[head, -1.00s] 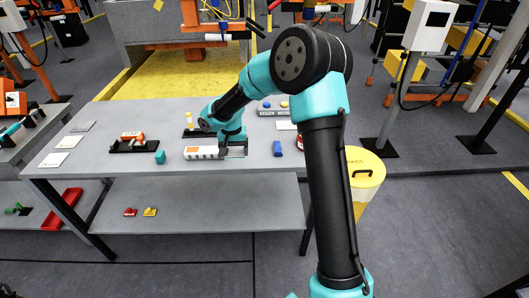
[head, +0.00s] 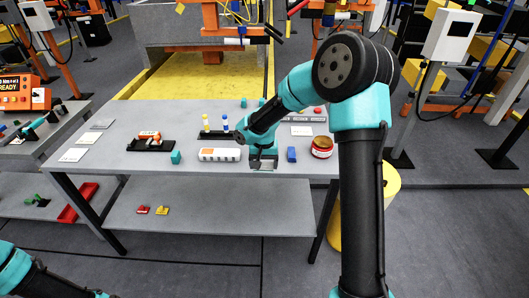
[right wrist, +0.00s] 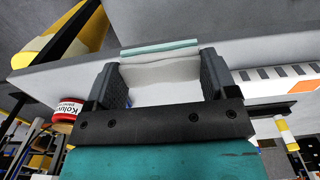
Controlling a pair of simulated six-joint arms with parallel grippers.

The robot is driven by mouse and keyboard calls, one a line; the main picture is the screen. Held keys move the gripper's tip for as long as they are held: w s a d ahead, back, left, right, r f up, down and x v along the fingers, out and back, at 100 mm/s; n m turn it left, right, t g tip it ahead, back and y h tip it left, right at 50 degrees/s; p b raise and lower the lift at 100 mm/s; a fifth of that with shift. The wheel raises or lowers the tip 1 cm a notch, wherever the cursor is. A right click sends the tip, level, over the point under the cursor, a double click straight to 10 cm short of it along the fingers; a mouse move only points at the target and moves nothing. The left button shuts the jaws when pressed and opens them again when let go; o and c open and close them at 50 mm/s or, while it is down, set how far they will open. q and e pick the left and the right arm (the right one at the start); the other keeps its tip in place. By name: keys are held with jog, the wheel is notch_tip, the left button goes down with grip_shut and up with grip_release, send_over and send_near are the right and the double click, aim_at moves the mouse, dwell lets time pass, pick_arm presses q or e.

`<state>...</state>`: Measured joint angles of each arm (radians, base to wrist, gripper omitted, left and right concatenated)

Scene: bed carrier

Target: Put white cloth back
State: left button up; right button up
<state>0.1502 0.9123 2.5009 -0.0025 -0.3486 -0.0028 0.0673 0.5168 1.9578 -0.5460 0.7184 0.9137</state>
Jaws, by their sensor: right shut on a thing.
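My right gripper (head: 263,163) is low at the table's front edge, just right of a white box with an orange patch (head: 219,154). In the right wrist view its two dark fingers (right wrist: 160,80) stand on either side of the white cloth (right wrist: 165,72), and it is shut on the cloth. The cloth looks folded or creased, with a teal strip along its far end. In the head view the gripper mostly hides it. Part of my left arm shows at the bottom left, but its gripper is out of view.
A yellow bin (head: 385,180) stands by the table's right end. The lower shelf (head: 220,205) is mostly clear.

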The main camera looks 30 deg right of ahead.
jog(key=w+d, duration=0.2)
jog(key=w, duration=0.1)
jog(key=w+d, duration=0.2)
jog(key=w, duration=0.2)
jog(key=w+d+f, duration=0.1)
jog(key=w+d, duration=0.1)
jog(key=w, duration=0.1)
jog(key=shift+w+d, duration=0.15)
jog(key=shift+d, duration=0.05)
jog(key=shift+f, duration=0.1)
jog(key=shift+w+d, duration=0.2)
jog(key=shift+w, duration=0.1)
jog(key=shift+f, duration=1.75)
jog(key=shift+f, duration=0.15)
jog(key=o, duration=0.8)
notch_tip(320, 180, up, 12)
jog(key=shift+r, duration=0.15)
